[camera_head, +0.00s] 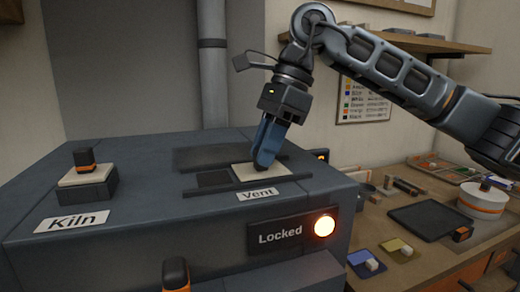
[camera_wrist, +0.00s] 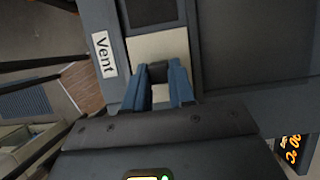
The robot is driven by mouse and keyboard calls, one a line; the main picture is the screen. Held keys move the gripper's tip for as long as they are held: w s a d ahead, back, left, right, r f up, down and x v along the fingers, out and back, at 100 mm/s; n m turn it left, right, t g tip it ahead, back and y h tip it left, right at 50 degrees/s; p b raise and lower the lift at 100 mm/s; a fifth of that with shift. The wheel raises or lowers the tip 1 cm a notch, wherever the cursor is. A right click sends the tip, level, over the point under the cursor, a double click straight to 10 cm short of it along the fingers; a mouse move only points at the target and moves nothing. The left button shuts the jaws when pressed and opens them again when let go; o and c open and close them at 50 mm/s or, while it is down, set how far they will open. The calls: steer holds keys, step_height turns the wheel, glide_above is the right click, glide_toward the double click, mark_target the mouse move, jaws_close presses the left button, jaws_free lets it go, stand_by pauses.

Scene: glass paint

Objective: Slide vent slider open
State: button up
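The vent slider is a cream plate (camera_head: 278,169) with a small dark knob, set in a dark track (camera_head: 212,180) on top of the grey kiln. The plate sits at the track's right end, and a dark stretch shows to its left. My gripper (camera_head: 262,163) points down at the plate with its blue fingers. In the wrist view, the fingers (camera_wrist: 160,78) stand on both sides of the dark knob (camera_wrist: 158,71) and seem to touch it. The cream plate (camera_wrist: 160,45) shows beside them. In the head view the fingers hide the knob.
The kiln's "Vent" label (camera_head: 258,194) lies in front of the track. A lit "Locked" panel (camera_head: 290,234) is on the front face. An orange-and-black knob (camera_head: 84,160) stands at the left. A workbench with a dark tray (camera_head: 432,218) is at the right.

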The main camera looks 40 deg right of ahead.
steer(key=shift+o, duration=0.8)
steer(key=shift+d+r, duration=0.1)
steer(key=shift+d, duration=0.15)
steer(key=shift+o, duration=1.4)
steer(key=shift+a, duration=0.1)
steer(key=b+v, duration=0.1)
steer(key=v, duration=0.6)
steer(key=shift+r, duration=0.3)
steer(key=shift+s, duration=0.2)
